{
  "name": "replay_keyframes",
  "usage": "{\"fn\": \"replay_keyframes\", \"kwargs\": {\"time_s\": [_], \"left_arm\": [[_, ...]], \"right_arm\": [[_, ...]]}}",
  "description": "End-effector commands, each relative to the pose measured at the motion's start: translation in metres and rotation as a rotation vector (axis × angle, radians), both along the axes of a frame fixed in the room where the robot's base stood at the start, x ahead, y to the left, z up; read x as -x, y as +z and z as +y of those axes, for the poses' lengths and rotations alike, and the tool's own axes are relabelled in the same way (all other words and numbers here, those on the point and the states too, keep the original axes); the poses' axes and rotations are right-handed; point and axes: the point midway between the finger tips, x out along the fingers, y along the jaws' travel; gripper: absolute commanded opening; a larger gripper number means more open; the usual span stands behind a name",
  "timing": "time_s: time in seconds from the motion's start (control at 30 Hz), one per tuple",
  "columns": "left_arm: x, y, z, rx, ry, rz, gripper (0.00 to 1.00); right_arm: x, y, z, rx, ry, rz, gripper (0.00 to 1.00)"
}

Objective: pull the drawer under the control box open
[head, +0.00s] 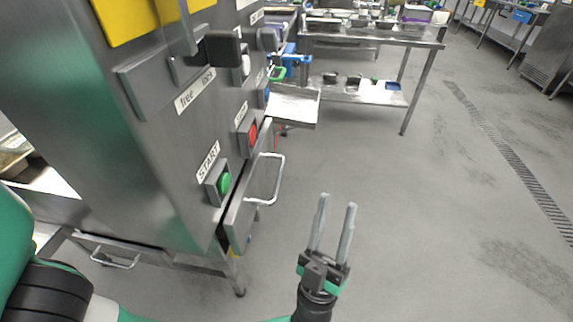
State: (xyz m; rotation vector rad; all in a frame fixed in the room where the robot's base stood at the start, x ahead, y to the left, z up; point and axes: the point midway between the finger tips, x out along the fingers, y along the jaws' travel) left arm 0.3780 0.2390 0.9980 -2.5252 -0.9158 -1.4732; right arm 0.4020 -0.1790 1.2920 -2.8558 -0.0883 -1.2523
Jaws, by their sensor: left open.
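The control box (150,115) is a tall steel cabinet on the left, with a green START button (224,183) and a red button (252,134) on its face. Below the buttons is the drawer (243,206), a narrow steel front with a silver bar handle (279,178). The drawer looks shut or nearly so; I cannot tell exactly. My left gripper (337,201) is open and empty, its two fingers pointing up in the picture. It is to the right of the handle and apart from it. My right gripper is not in view.
A steel table (370,37) with trays and a lower shelf stands at the back. A metal tray (292,105) juts out beyond the box. Another handle (115,262) is at the lower left. The grey floor (450,200) on the right is clear, with a drain grate (505,150).

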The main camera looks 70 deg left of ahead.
Motion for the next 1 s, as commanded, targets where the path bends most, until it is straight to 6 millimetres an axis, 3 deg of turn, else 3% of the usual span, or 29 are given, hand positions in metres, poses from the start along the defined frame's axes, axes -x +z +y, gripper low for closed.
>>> {"fn": "replay_keyframes", "kwargs": {"time_s": [0.03,0.1,0.2,0.3,0.57,1.0], "left_arm": [[0.016,-0.026,0.014,0.038,0.103,0.049,0.45],[0.041,-0.058,0.031,0.079,0.242,0.099,0.45],[0.068,-0.086,0.046,0.113,0.378,0.147,0.45],[0.08,-0.097,0.052,0.126,0.432,0.165,0.45],[0.078,-0.087,0.063,0.13,0.44,0.159,0.45],[0.058,-0.026,0.123,0.129,0.438,0.155,0.45]], "right_arm": [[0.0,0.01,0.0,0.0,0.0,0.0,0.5],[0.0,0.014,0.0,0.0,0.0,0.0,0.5],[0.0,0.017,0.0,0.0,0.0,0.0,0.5],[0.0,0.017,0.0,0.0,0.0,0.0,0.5],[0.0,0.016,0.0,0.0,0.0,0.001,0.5],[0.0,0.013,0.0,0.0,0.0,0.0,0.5]]}}
